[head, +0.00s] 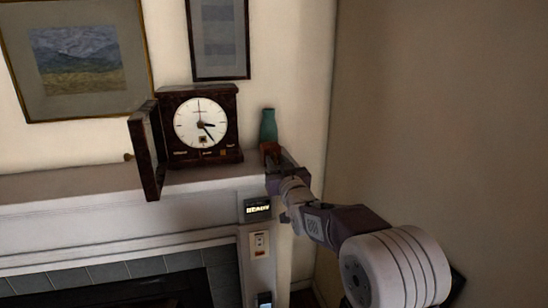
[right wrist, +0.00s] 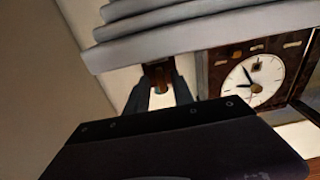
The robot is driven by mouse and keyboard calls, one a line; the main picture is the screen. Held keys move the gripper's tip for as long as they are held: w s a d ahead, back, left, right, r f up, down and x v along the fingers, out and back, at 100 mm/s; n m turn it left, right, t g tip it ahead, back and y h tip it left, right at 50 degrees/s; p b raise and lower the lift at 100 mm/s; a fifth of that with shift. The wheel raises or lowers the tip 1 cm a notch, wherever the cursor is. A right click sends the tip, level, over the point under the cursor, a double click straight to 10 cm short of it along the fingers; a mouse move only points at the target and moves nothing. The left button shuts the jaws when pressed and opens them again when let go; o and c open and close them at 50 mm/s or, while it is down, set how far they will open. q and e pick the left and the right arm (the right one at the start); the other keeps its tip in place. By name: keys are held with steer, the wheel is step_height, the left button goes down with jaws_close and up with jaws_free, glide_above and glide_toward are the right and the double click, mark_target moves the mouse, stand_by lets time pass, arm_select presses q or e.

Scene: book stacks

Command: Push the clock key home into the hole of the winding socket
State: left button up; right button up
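The clock (head: 200,122) stands on the mantel with its glass door (head: 148,150) swung open to the left. A small brown square, possibly the winding socket (head: 202,139), shows low on the white dial; it also shows in the right wrist view (right wrist: 256,67). My right gripper (head: 271,152) is at the mantel's right end, right of the clock. In the right wrist view its fingers (right wrist: 161,92) stand apart around a small brown block (right wrist: 158,72); contact is unclear. I cannot make out the clock key for certain. My left gripper is not in view.
The mantel (head: 80,184) is clear left of the clock door. Framed pictures (head: 78,60) hang above, and a side wall (head: 430,110) bounds the right.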

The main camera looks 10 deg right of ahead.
steer(key=c, duration=0.5)
steer(key=shift+a, duration=0.1)
jaws_close()
steer(key=shift+s+f+b, duration=0.1)
steer(key=shift+s+b, duration=0.1)
steer(key=shift+b, duration=0.1)
steer(key=shift+s+b, duration=0.85)
steer(key=shift+s, duration=0.45)
steer(key=b, duration=0.3)
glide_toward(276, 161)
steer(key=shift+w, duration=0.85)
